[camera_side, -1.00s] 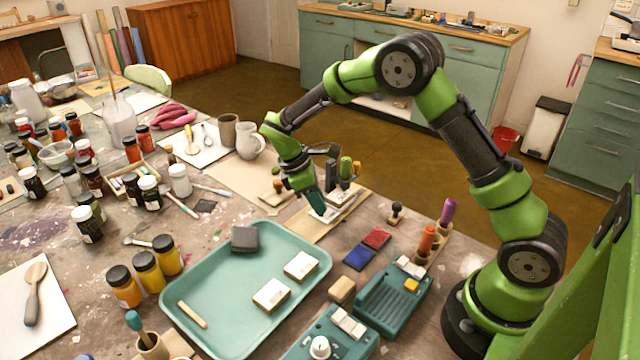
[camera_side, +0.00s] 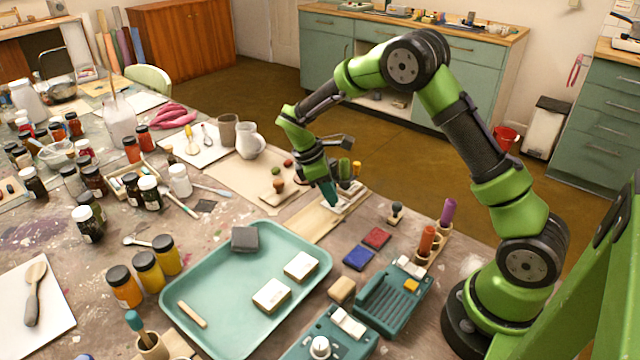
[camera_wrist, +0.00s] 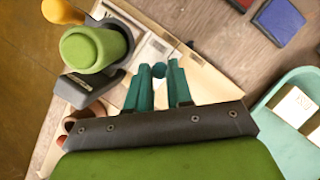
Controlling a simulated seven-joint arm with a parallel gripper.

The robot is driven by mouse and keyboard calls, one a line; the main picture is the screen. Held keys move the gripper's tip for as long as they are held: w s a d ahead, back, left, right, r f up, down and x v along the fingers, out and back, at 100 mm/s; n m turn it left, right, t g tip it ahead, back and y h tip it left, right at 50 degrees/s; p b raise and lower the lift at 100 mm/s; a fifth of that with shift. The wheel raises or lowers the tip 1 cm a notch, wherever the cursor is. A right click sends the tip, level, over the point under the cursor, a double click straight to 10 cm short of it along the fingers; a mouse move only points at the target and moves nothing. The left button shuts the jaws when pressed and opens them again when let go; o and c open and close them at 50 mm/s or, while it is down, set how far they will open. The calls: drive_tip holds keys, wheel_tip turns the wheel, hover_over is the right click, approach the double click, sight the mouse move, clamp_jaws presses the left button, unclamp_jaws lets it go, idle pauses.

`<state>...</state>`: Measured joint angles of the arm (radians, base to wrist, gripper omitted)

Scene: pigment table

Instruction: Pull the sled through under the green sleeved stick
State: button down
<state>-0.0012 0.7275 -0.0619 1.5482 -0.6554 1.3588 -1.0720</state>
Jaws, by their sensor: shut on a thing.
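My gripper (camera_side: 332,200) points down over the pale wooden board, its teal fingers shut on a small teal knob (camera_wrist: 159,70). The knob seems to belong to the sled (camera_wrist: 152,48), a flat pale piece that lies on the board just beyond it. The sled also shows in the side view (camera_side: 349,199), partly behind the fingers. The green sleeved stick (camera_wrist: 92,48) stands left of the fingers in the wrist view, above a dark grey foot. Whether the sled is under the stick cannot be told.
A yellow-topped stick (camera_wrist: 63,10) stands close to the green one. The wooden board (camera_side: 308,229) has bare room at its near end. Red and blue pads (camera_side: 358,258) and a teal tray (camera_side: 188,325) lie nearer.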

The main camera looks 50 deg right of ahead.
drive_tip(key=c, duration=1)
unclamp_jaws()
drive_tip(key=v, duration=1.7)
drive_tip(key=s+a+r+m+t+y, duration=0.1)
drive_tip(key=s+a+m+t, duration=0.1)
drive_tip(key=s, duration=0.6)
drive_tip(key=s+a+r+m+t+y, duration=0.2)
drive_tip(key=s+m+t, duration=0.3)
drive_tip(key=s+m, duration=0.1)
drive_tip(key=s+a+r+m+t+y, duration=0.2)
drive_tip(key=s+m, duration=0.3)
drive_tip(key=s, duration=0.4)
drive_tip(key=shift+s+r+t, duration=0.15)
drive_tip(key=shift+s+t, duration=0.15)
drive_tip(key=shift+t, duration=0.4)
